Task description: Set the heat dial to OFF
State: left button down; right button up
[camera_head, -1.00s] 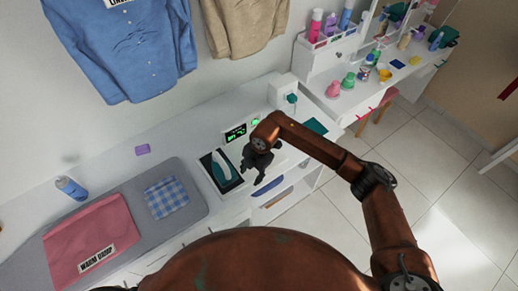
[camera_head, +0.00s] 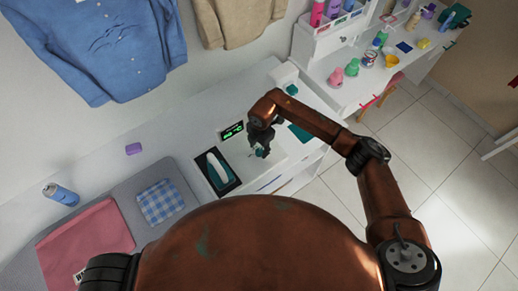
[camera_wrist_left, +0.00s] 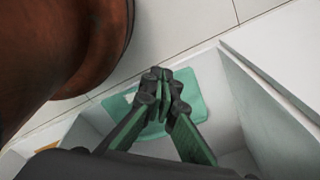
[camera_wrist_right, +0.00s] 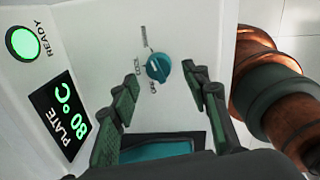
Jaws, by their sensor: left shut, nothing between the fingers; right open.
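The teal heat dial (camera_wrist_right: 158,67) sits on a white panel in the right wrist view, with small printed labels around its left side. One label, at its lower left, reads OFF. Which mark the dial points to is not clear. My right gripper (camera_wrist_right: 166,84) is open, one finger on each side just short of the dial, which is not gripped. In the head view this gripper (camera_head: 261,143) is above the panel, with the dial (camera_head: 259,153) small at its fingertips. My left gripper (camera_wrist_left: 162,82) is shut and empty above a teal item (camera_wrist_left: 190,95).
A display (camera_wrist_right: 68,115) reads PLATE 80°C beside a lit green READY light (camera_wrist_right: 23,44). An iron (camera_head: 217,168) rests in a black tray left of the dial.

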aim_at(259, 152)
jog(key=shift+w+f, duration=0.15)
jog(key=shift+f, duration=1.15)
jog(key=c, duration=1.1)
pick_arm(q)
jog(key=shift+w+r, duration=0.1)
jog(key=shift+w, duration=0.7)
pick_arm(e)
jog(key=shift+c, duration=0.2)
